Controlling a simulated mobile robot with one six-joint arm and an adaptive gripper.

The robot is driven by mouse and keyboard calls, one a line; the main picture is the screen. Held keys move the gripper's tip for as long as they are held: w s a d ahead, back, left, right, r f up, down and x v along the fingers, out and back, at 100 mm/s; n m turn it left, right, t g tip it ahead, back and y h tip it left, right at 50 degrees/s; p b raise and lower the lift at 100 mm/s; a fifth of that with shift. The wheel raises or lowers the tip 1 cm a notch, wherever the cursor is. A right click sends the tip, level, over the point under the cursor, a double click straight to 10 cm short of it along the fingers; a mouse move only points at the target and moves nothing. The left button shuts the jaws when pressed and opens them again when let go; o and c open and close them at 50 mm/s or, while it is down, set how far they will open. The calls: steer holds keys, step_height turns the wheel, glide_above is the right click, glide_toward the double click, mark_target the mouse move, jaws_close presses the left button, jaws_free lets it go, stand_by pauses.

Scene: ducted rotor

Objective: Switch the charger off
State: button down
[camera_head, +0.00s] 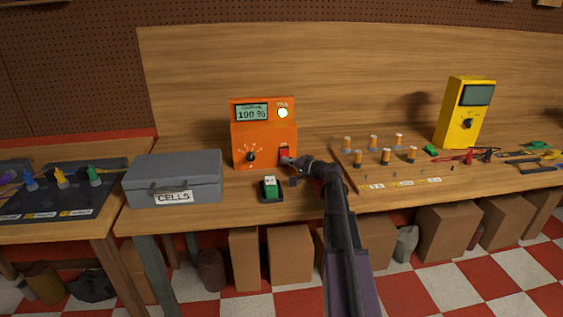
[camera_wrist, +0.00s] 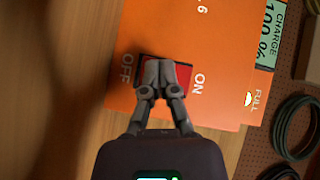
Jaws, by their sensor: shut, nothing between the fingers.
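The orange charger (camera_head: 264,143) stands upright on the workbench, and its display (camera_head: 251,113) reads 100 %. A pale lamp (camera_head: 282,113) labelled FULL is lit beside the display. The red rocker switch (camera_head: 285,153) is low on the charger's right front. In the wrist view the switch (camera_wrist: 183,76) lies between the words OFF and ON. My gripper (camera_wrist: 158,88) is shut and empty, with its fingertips over the OFF side of the switch. I cannot tell whether they touch it. My gripper (camera_head: 291,164) also shows at the switch in the head view.
A green cell in a dark holder (camera_head: 270,189) stands on the bench just in front of the charger. A grey box marked CELLS (camera_head: 175,177) is to its left. A board with several cylinders (camera_head: 430,172) and a yellow meter (camera_head: 465,112) are to the right.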

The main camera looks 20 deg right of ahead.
steer(key=shift+w, duration=0.15)
stand_by(0.6)
steer(key=shift+s+a+r+p, duration=0.2)
steer(key=shift+s+r+p, duration=0.1)
steer(key=shift+s, duration=0.45)
steer(key=shift+s, duration=0.1)
steer(key=shift+s+a+r+p, duration=0.2)
steer(key=shift+s+r+p, duration=0.15)
steer(key=shift+s, duration=0.35)
steer(key=shift+s+a+r+p, duration=0.25)
steer(key=shift+s+r+p, duration=0.15)
steer(key=shift+s, duration=0.3)
steer(key=shift+s+a+r+p, duration=0.2)
steer(key=shift+s+r+p, duration=0.15)
steer(key=shift+s, duration=0.35)
steer(key=shift+s, duration=0.1)
